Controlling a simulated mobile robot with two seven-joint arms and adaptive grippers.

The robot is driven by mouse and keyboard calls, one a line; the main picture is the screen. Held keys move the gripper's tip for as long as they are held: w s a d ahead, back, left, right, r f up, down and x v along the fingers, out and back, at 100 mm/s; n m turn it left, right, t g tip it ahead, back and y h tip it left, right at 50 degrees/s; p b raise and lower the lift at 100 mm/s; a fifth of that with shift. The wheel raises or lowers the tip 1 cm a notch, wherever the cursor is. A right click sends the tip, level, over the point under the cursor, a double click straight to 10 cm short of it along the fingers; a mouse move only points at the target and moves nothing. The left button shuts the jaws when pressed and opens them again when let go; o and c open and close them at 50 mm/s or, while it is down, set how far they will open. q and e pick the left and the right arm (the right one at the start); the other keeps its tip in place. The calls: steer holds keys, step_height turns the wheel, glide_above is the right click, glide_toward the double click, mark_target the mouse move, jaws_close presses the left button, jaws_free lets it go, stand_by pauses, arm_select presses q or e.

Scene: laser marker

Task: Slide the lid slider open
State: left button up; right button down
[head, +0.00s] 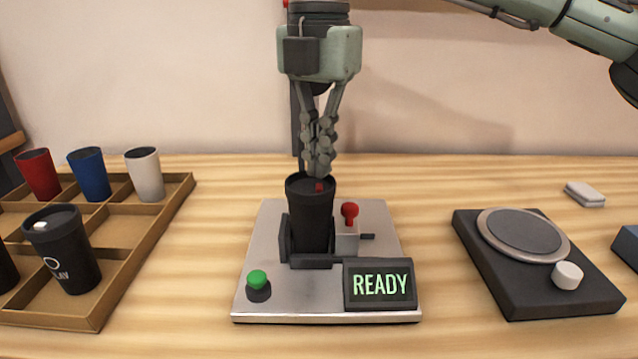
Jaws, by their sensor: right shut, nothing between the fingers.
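A black cup with a dark lid (311,218) stands upright in the holder of the laser marker (290,297). A small red slider (319,187) shows on the lid. My right gripper (319,172) points straight down from above, with its fingers together and empty. Its fingertips are at the lid's far side, just behind the red slider. I cannot tell whether they touch the lid or the slider. The fingers hide part of the lid's back rim. My left gripper is not in view.
The marker has a green button (257,282), a red-knobbed lever (349,211) and a display (380,284) reading READY. A wooden tray (143,245) with several cups stands at left. A black device with a round plate (524,236) and a white block (585,194) are at right.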

steer(key=shift+f+b, duration=0.65)
steer(key=shift+f, duration=0.3)
steer(key=shift+w+p, duration=0.35)
steer(key=shift+w, duration=0.35)
stand_by(1.1)
steer(key=shift+r, duration=0.15)
step_height(320, 180, up, 7)
steer(key=p, duration=0.4)
steer(key=shift+p, duration=0.3)
stand_by(0.3)
